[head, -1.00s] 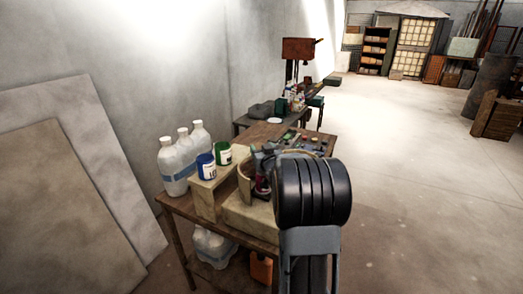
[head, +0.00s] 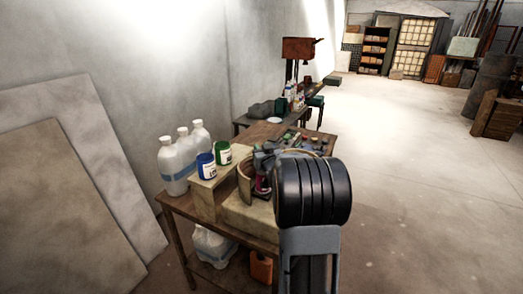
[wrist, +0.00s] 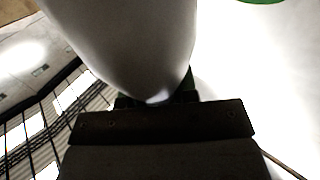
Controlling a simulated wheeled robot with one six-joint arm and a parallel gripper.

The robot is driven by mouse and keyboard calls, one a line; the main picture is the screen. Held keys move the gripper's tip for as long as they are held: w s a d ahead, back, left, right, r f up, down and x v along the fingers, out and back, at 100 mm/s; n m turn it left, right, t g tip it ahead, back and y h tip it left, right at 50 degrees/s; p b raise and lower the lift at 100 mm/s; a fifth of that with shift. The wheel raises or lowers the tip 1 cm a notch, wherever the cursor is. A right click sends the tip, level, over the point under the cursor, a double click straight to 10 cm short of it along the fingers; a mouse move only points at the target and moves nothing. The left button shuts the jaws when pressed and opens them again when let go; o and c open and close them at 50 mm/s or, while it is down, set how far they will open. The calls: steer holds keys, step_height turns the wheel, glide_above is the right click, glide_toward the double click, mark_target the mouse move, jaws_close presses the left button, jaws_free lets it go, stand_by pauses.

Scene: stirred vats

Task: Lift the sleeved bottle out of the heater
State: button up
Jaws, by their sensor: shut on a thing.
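The sleeved bottle (head: 262,183) shows only as a small dark and magenta patch inside the round tan collar of the heater (head: 243,186). My gripper (head: 266,160) is at its top, shut on it. My arm hides its right side. I cannot tell from the head view whether its base is clear of the heater. In the wrist view a large pale rounded body (wrist: 125,40), probably the bottle, fills the upper middle, against the dark gripper (wrist: 158,102).
The heater's pale block stands on a wooden table. To its left are a blue jar (head: 206,165), a green jar (head: 223,153) and clear jugs (head: 176,165). Small items lie behind on the tabletop. The floor at right is open.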

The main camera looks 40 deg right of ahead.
step_height(320, 180, up, 15)
steer(key=p, duration=0.9)
steer(key=shift+f, duration=0.2)
stand_by(0.8)
steer(key=shift+s+a, duration=0.1)
steer(key=shift+s, duration=0.05)
steer(key=a+b+v, duration=0.1)
steer(key=a+v, duration=0.1)
steer(key=v, duration=1)
stand_by(0.5)
steer(key=shift+a, duration=0.1)
stand_by(0.4)
